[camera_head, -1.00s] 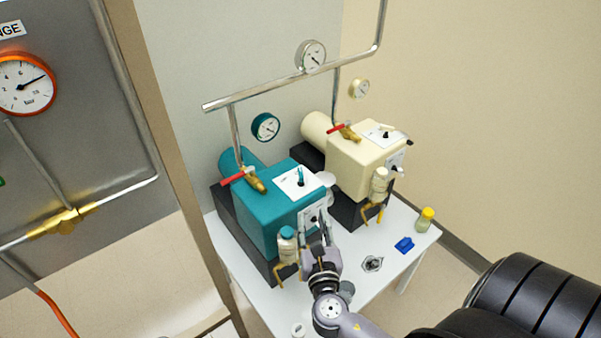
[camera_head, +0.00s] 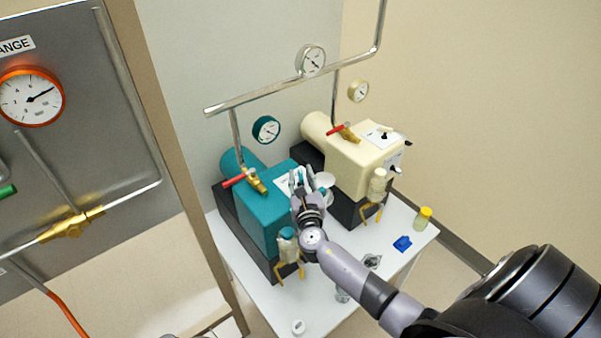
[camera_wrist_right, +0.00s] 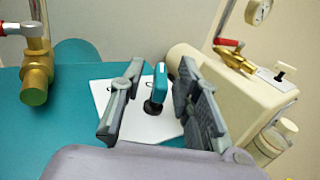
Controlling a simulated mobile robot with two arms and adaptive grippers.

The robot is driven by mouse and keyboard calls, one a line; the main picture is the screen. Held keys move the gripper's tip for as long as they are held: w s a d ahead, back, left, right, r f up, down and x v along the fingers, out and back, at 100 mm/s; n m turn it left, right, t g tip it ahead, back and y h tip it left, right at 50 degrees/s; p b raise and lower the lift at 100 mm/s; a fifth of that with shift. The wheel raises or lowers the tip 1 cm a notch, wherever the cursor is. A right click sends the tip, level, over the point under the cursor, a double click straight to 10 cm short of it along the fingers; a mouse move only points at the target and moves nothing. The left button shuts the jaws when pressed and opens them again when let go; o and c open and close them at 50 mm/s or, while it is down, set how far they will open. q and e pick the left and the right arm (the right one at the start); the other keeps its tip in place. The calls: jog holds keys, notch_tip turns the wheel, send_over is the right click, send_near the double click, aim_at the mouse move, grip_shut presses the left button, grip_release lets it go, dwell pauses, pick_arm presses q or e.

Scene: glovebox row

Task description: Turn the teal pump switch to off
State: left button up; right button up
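The teal pump (camera_head: 262,213) stands on the white table beside a cream pump. Its teal-handled switch (camera_wrist_right: 158,85) stands on a white plate (camera_wrist_right: 100,90) on the pump's top, seen in the right wrist view. My right gripper (camera_head: 298,180) is over the pump's top in the head view. In the right wrist view its two fingers (camera_wrist_right: 160,92) are apart, one on each side of the switch handle, with gaps visible. The plate's markings are mostly hidden by the fingers. My left gripper is not in view.
The cream pump (camera_head: 362,165) is close on the right. A red-handled brass valve (camera_head: 254,180) stands left of my right gripper. A yellow-capped vial (camera_head: 423,217) and a blue object (camera_head: 402,243) lie on the white table (camera_head: 335,308). Pipes run above.

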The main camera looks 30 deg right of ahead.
jog(key=shift+w+d, duration=0.3)
jog(key=shift+w, duration=0.3)
jog(key=shift+c, duration=0.5)
grip_shut()
